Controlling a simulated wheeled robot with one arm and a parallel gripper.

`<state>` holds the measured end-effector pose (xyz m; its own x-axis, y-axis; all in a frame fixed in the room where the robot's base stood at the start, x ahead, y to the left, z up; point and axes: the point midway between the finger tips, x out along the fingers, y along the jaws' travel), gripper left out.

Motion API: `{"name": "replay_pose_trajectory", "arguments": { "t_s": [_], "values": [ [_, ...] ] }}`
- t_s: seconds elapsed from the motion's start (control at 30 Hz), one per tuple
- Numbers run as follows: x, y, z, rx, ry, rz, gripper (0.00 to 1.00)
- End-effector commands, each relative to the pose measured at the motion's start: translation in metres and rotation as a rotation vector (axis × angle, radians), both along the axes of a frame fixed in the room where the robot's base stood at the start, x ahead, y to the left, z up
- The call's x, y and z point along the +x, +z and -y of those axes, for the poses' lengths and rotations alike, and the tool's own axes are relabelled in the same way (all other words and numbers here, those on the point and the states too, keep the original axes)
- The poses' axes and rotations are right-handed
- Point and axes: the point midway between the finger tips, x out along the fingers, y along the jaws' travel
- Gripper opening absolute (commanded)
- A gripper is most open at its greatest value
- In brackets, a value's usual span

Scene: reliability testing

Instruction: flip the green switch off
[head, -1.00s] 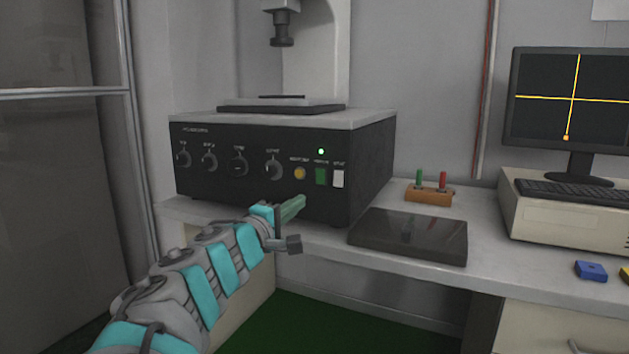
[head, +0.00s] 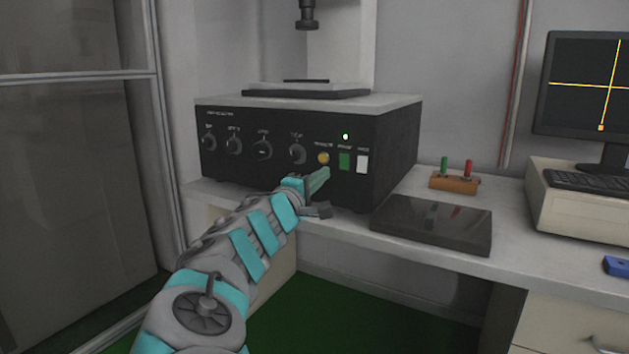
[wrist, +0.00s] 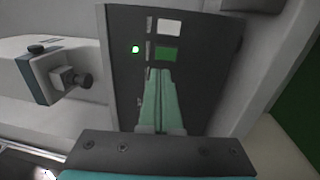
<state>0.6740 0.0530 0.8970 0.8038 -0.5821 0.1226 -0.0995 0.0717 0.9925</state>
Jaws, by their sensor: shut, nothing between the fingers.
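In the wrist view the fingertips (wrist: 161,71) point at the lower edge of the green switch (wrist: 167,54). Whether they touch it cannot be told. The lit green light (wrist: 135,49) shows there too.
Several black dials line the box's front, left of the yellow button. A dark flat slab (head: 465,236) and an orange block (head: 440,182) with green and red pegs lie on the desk to the right. A monitor (head: 580,110) stands further right.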

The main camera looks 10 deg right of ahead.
Motion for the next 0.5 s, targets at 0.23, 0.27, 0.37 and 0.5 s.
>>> {"name": "replay_pose_trajectory", "arguments": {
  "t_s": [0.23,0.27,0.37,0.5],
  "values": [
    [0.037,0.005,0.028,0.003,-0.002,-0.003,0.00],
    [0.041,0.006,0.031,0.003,-0.002,-0.003,0.00],
    [0.053,0.008,0.039,0.002,-0.002,-0.002,0.00],
    [0.064,0.008,0.047,0.001,-0.002,-0.003,0.00]
  ]
}}
